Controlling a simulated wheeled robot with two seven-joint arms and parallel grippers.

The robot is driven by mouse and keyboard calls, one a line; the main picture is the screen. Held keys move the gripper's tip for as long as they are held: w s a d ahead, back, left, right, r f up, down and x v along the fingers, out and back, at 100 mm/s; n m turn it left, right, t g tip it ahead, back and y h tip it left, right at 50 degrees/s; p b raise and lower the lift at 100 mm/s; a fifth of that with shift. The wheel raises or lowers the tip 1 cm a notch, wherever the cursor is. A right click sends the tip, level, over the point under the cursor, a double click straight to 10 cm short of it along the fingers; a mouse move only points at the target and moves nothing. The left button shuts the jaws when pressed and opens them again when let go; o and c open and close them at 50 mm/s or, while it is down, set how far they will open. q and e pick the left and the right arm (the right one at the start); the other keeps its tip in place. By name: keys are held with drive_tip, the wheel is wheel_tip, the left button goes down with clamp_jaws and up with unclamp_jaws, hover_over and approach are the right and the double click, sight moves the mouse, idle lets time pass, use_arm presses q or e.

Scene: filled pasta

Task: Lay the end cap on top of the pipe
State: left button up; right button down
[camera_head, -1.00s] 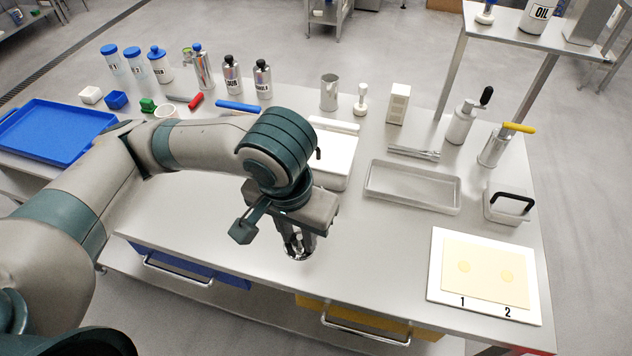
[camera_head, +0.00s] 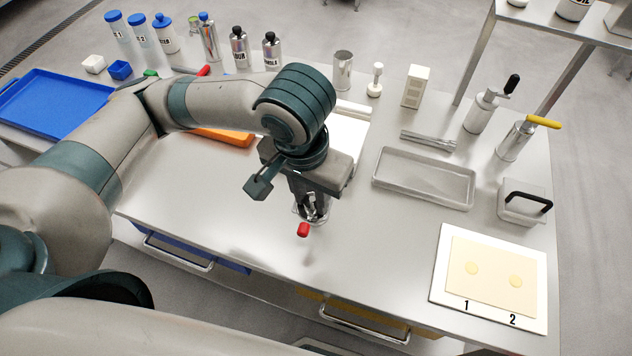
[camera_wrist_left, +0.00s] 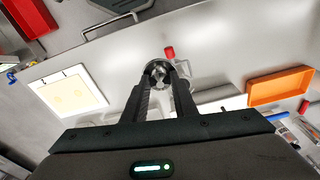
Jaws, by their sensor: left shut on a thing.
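I cannot make out a pipe or an end cap in either view. My left gripper (camera_head: 312,212) points down over the front middle of the metal worktop (camera_head: 260,225). It is shut on a shiny metal thing (camera_wrist_left: 158,72), round in the left wrist view and partly hidden by the fingers. A small red piece (camera_head: 303,230) shows just below the fingertips; it also shows in the left wrist view (camera_wrist_left: 169,52). I cannot tell whether it is part of the held thing or separate. My right gripper is out of view.
A white board with a yellow sheet (camera_head: 495,257) and two pale dots lies at right, marked 1 and 2. A grey tray (camera_head: 425,200), a black-handled box (camera_head: 520,215) and a metal cylinder (camera_head: 342,70) stand behind. An orange tray (camera_head: 225,137) is partly hidden by my arm.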

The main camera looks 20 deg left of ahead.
use_arm(q)
drive_tip(key=w+a+f, duration=0.1)
drive_tip(key=w+f, duration=0.1)
drive_tip(key=w, duration=0.1)
drive_tip(key=w+a+f, duration=0.1)
drive_tip(key=w+f, duration=0.1)
drive_tip(key=w, duration=0.2)
drive_tip(key=w+f+p, duration=0.1)
drive_tip(key=w+f, duration=0.1)
drive_tip(key=w, duration=0.2)
drive_tip(key=shift+a+f, duration=0.4)
wheel_tip(320, 180, down, 3)
drive_tip(key=shift+s+f+p, duration=0.1)
drive_tip(key=shift+f+p, duration=0.1)
drive_tip(key=shift+p, duration=0.4)
drive_tip(key=shift+f, duration=0.3)
drive_tip(key=o, duration=0.7)
drive_tip(key=shift+f, duration=0.1)
drive_tip(key=o, duration=0.4)
drive_tip(key=shift+c, duration=0.2)
